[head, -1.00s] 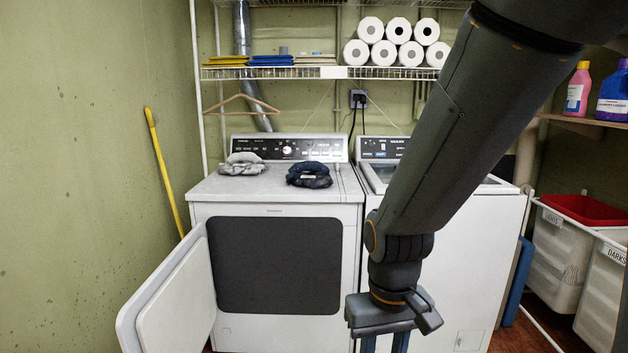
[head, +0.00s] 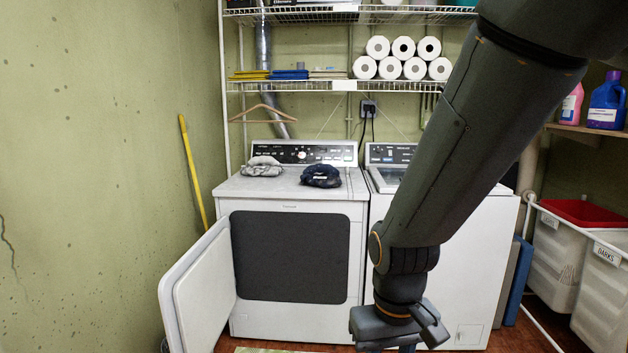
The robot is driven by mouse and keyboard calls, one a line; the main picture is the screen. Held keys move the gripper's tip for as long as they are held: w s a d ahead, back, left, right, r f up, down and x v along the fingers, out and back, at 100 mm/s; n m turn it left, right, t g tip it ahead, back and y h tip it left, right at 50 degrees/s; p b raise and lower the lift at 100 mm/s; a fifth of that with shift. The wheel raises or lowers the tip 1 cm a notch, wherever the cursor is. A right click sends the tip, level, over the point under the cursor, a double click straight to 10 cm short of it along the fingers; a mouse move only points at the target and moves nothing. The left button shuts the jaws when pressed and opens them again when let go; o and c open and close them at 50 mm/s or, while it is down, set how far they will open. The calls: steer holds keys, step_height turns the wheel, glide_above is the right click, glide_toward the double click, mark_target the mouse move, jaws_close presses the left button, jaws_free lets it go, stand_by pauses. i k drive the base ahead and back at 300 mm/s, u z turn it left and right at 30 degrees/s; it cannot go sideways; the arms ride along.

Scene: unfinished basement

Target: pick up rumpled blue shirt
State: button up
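A rumpled dark navy-blue cloth (head: 321,176), matching the blue shirt, lies in a heap on top of the white dryer (head: 290,189), right of its middle. A small pale label shows on it. My gripper (head: 399,345) points down at the bottom edge of the head view, in front of the washer, lower than the cloth and to its right. It is well apart from the cloth. Its fingertips are cut off by the frame now; a second ago its two fingers showed apart with nothing between them.
A rumpled grey cloth (head: 262,166) lies left of the blue one. The dryer door (head: 205,290) hangs open to the left. The washer (head: 465,250) stands behind my arm. Hampers (head: 560,245) stand right; a wire shelf (head: 300,86) hangs above.

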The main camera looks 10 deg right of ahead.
mark_target(330, 178)
steer(key=u, duration=0.35)
steer(key=i, duration=1.95)
steer(key=z, duration=0.5)
